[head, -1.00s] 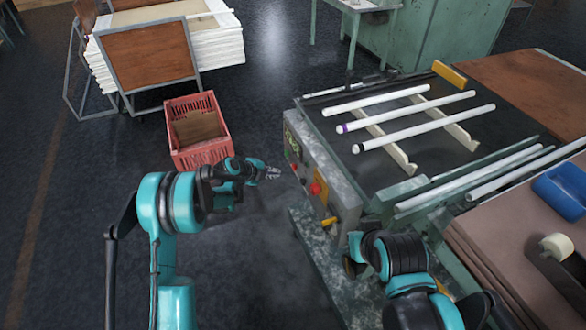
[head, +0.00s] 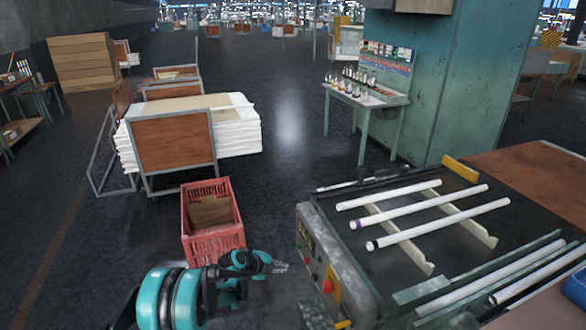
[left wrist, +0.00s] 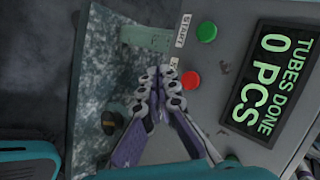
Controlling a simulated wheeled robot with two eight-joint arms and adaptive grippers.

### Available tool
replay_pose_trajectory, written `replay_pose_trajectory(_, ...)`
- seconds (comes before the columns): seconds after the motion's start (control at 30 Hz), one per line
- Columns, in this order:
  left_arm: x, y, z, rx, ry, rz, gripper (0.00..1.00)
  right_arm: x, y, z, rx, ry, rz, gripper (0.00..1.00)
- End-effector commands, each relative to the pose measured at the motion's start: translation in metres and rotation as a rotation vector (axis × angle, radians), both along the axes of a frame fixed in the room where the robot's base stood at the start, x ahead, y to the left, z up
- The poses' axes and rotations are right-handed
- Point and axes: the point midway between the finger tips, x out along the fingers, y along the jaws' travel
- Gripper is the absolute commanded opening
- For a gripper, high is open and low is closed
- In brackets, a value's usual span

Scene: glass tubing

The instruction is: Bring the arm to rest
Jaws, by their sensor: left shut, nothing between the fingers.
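My left gripper (head: 279,267) is shut and empty in the head view, in the gap between the red crate and the tube machine's front panel. In the left wrist view its closed fingers (left wrist: 160,80) show against the panel, overlapping the area beside the red button (left wrist: 190,80). I cannot tell from that view whether they touch it; in the head view they are apart from the panel. My right gripper is out of view.
The tube machine (head: 405,264) carries several white tubes on two rails. Its display (left wrist: 268,84) reads "TUBES DONE 0 PCS", near a green button (left wrist: 207,31). A red crate (head: 215,243) stands left of the machine. Dark floor (head: 290,150) is clear beyond.

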Motion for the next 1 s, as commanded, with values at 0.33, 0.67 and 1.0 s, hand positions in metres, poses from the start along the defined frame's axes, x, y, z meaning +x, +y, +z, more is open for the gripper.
replay_pose_trajectory(0.33, -0.059, 0.035, 0.110, -0.113, 0.248, 0.379, 0.00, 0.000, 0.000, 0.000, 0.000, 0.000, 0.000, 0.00)
replay_pose_trajectory(0.67, -0.174, 0.081, 0.195, -0.301, 0.476, 0.904, 0.00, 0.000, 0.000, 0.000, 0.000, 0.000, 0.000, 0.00)
replay_pose_trajectory(1.0, -0.310, 0.128, 0.214, -0.577, 0.596, 1.443, 0.00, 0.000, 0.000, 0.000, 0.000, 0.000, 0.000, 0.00)
